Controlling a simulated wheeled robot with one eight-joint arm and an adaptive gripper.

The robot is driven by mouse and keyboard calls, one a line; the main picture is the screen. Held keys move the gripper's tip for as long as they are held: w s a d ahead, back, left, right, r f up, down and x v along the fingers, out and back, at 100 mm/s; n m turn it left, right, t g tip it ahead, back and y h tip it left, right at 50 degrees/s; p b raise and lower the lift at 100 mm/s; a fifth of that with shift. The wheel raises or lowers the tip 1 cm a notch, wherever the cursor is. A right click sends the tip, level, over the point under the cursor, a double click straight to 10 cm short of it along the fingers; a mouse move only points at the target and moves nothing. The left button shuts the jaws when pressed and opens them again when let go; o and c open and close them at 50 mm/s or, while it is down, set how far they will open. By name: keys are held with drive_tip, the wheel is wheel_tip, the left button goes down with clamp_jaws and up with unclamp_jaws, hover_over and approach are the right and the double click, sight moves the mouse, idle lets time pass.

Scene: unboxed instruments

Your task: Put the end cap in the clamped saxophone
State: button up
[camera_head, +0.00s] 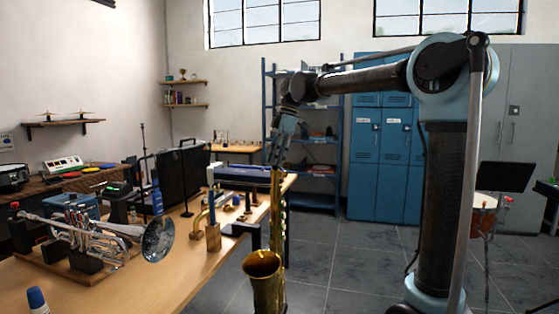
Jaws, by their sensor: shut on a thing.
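The brass saxophone (278,222) stands upright beside the right edge of the workbench, its flared bell (262,266) opening upward at the front. A dark clamp (245,230) is at the bench edge next to its body. My gripper (276,158) points down right above the top end of the saxophone. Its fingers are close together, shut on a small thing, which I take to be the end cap. The cap itself is hidden by the fingers or too small to make out. I cannot tell whether it touches the saxophone's neck opening.
A trumpet (100,232) on a stand, a black case (180,178), a small brass piece on a wooden block (213,236) and a blue-capped bottle (37,300) are on the workbench (170,285). A blue shelf rack (325,180) and lockers (383,170) stand behind. Grey floor is clear between.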

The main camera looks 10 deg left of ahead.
drive_tip(key=shift+f, duration=0.6)
idle(0.9)
drive_tip(key=o, duration=0.8)
drive_tip(key=shift+c, duration=0.6)
drive_tip(key=s+v, duration=0.1)
drive_tip(key=v, duration=0.5)
drive_tip(key=shift+w, duration=0.5)
